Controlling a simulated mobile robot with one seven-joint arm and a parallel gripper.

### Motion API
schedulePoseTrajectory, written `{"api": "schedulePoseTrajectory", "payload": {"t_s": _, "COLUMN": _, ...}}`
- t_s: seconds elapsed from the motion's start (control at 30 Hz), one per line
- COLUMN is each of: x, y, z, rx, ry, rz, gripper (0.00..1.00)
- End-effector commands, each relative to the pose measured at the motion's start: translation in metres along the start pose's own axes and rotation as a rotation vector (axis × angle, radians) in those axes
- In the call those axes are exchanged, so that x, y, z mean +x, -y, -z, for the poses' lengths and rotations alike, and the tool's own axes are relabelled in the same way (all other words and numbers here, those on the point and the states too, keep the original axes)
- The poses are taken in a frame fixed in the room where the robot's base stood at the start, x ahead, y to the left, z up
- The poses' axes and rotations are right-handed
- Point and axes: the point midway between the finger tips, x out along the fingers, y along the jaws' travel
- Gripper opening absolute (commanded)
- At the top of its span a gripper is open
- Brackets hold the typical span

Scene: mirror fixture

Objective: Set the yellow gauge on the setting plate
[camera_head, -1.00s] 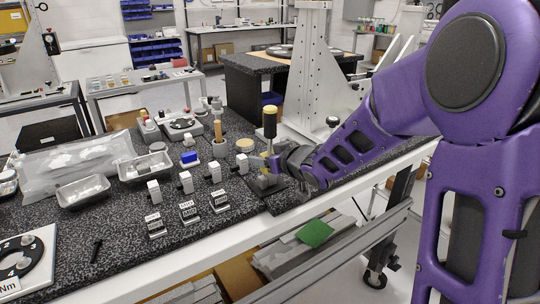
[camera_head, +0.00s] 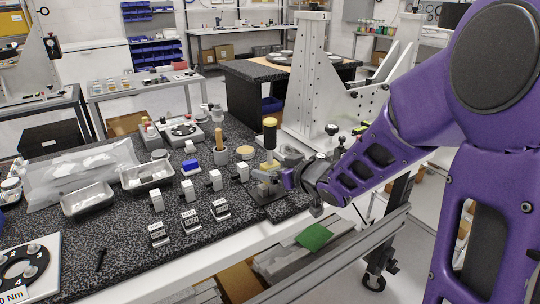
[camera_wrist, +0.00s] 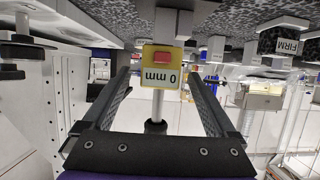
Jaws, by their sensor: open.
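The yellow gauge (camera_wrist: 160,67) shows upside down in the wrist view, with a "0 mm" face and a red patch. A thin stem joins it to a dark grip. In the head view its black grip with a yellow top (camera_head: 269,135) stands upright above my gripper (camera_head: 280,178). In the wrist view the open fingers (camera_wrist: 158,80) lie apart on either side of the gauge and stem, with gaps visible. A dark plate (camera_head: 282,208) lies under my gripper near the bench's front edge. I cannot tell whether the gauge's base touches it.
White blocks (camera_head: 215,181) and black labelled blocks (camera_head: 190,219) stand left of my gripper. A post with a wooden top (camera_head: 219,138) is behind them. A tall grey fixture (camera_head: 309,75) rises behind the arm. Metal trays (camera_head: 88,199) lie farther left.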

Motion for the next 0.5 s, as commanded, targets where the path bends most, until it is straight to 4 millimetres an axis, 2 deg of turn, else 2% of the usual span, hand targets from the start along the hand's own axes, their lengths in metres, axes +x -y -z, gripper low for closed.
{"api": "schedulePoseTrajectory", "payload": {"t_s": 0.03, "x": -0.017, "y": -0.001, "z": 0.008, "rx": 0.001, "ry": 0.002, "rz": -0.003, "gripper": 0.92}}
{"api": "schedulePoseTrajectory", "payload": {"t_s": 0.3, "x": -0.079, "y": -0.001, "z": 0.007, "rx": 0.001, "ry": 0.002, "rz": -0.004, "gripper": 0.92}}
{"api": "schedulePoseTrajectory", "payload": {"t_s": 0.4, "x": -0.099, "y": 0.0, "z": 0.006, "rx": 0.001, "ry": 0.001, "rz": -0.002, "gripper": 0.92}}
{"api": "schedulePoseTrajectory", "payload": {"t_s": 0.5, "x": -0.109, "y": -0.001, "z": 0.0, "rx": -0.003, "ry": -0.003, "rz": -0.004, "gripper": 0.92}}
